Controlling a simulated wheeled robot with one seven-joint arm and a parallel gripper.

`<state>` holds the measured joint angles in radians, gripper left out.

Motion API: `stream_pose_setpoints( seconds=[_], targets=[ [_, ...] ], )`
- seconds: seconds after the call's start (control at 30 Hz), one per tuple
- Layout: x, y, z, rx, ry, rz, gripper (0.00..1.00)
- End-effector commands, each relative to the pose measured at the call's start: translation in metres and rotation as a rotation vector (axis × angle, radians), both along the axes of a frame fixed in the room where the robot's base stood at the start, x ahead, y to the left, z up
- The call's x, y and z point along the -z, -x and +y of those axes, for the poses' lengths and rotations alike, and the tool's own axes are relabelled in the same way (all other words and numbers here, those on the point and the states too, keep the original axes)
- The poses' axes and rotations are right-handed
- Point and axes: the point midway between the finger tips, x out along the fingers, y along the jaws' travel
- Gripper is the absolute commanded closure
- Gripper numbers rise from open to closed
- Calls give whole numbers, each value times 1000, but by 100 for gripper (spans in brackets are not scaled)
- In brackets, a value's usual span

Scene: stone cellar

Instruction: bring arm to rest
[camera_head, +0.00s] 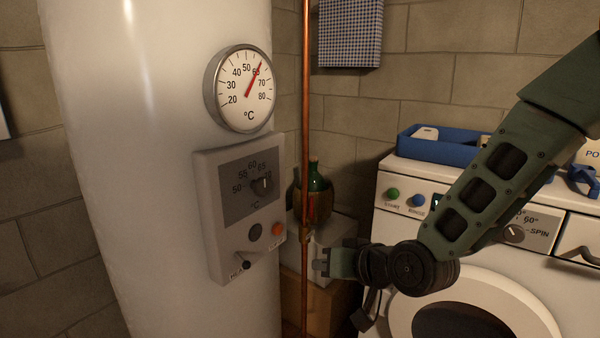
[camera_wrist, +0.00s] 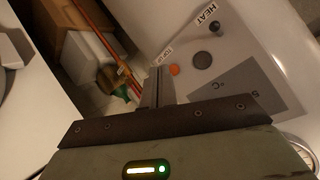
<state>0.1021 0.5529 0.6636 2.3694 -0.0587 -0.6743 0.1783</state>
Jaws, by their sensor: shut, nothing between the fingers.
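My arm reaches in from the right, across the washing machine's front. In the wrist view the shut fingers (camera_wrist: 157,88) point towards the panel (camera_wrist: 232,62), beside its orange button (camera_wrist: 175,70). The panel has a dark dial, a dark round button (camera_wrist: 202,58) and a HEAT switch (camera_wrist: 216,28). I cannot tell whether the fingertips touch anything.
The white boiler (camera_head: 150,130) with a round thermometer (camera_head: 240,88) stands at left. A copper pipe (camera_head: 306,120) runs vertically near my gripper. A green bottle (camera_head: 316,182) stands behind it on boxes. The washing machine (camera_head: 390,215) is at right, with a blue tray (camera_head: 440,150) on top.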

Motion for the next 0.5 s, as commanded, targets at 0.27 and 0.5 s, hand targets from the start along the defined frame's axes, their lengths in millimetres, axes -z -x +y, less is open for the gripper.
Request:
stream_pose_setpoints(
  seconds=[0.27,0.5],
  targets=[
    [-6,125,-19,-253,464,258,100],
    [-30,224,-67,-387,728,473,100]
  ],
)
